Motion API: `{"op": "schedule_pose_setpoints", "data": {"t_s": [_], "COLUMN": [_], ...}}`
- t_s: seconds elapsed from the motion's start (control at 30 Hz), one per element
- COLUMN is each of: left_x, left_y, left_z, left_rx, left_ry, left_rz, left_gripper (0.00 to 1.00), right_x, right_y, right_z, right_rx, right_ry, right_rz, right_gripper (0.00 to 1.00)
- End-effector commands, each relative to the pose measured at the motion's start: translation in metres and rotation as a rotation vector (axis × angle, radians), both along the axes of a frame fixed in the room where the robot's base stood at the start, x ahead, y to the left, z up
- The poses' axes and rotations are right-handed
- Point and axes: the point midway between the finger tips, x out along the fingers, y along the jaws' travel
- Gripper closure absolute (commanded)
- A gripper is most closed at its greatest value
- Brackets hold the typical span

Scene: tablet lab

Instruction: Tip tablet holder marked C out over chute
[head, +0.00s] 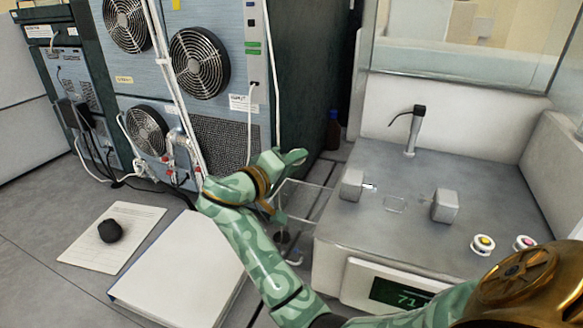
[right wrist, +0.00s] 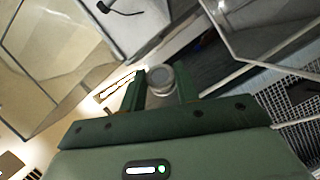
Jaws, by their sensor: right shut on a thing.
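My right gripper (head: 286,160) is beside the left edge of the grey bench machine, in front of the blue fan cabinet. In the right wrist view the right gripper (right wrist: 160,88) is shut on a small round holder (right wrist: 160,76) with a pale rim and grey face. No letter C can be read on it, and in the head view I cannot make it out. A clear open-sided piece (head: 308,197), perhaps the chute, stands at the machine's left edge, close to my right gripper. Two small white round holders, one yellow-topped (head: 483,244) and one pink-topped (head: 523,243), stand on the machine's right side.
The grey machine (head: 370,235) carries two blocks (head: 352,185) (head: 445,206), a thin post (head: 412,130) and a green display (head: 390,293). A white binder (head: 180,270) and a paper sheet (head: 85,250) with a black lump (head: 111,231) lie left. A cabinet (head: 185,90) stands behind.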

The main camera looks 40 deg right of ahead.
Motion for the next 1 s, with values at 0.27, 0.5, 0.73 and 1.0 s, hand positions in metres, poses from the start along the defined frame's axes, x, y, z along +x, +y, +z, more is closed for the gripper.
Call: {"op": "schedule_pose_setpoints", "data": {"t_s": [0.27,0.5,0.73,1.0], "left_x": [-0.004,-0.007,-0.010,-0.014], "left_y": [0.000,0.000,0.000,0.000], "left_z": [-0.019,-0.033,-0.047,-0.061], "left_rx": [0.000,0.000,0.000,0.000], "left_ry": [0.009,0.017,0.024,0.034], "left_rz": [0.000,0.000,0.000,0.000], "left_gripper": [0.64,0.64,0.64,0.64], "right_x": [-0.002,-0.004,-0.006,-0.008], "right_y": [0.001,0.002,0.002,0.003], "right_z": [-0.005,-0.007,-0.008,-0.009], "right_rx": [-0.031,-0.053,-0.075,-0.098], "right_ry": [-0.095,-0.170,-0.236,-0.306], "right_rz": [0.000,0.000,0.000,0.000], "right_gripper": [0.84,0.84,0.84,0.84]}}
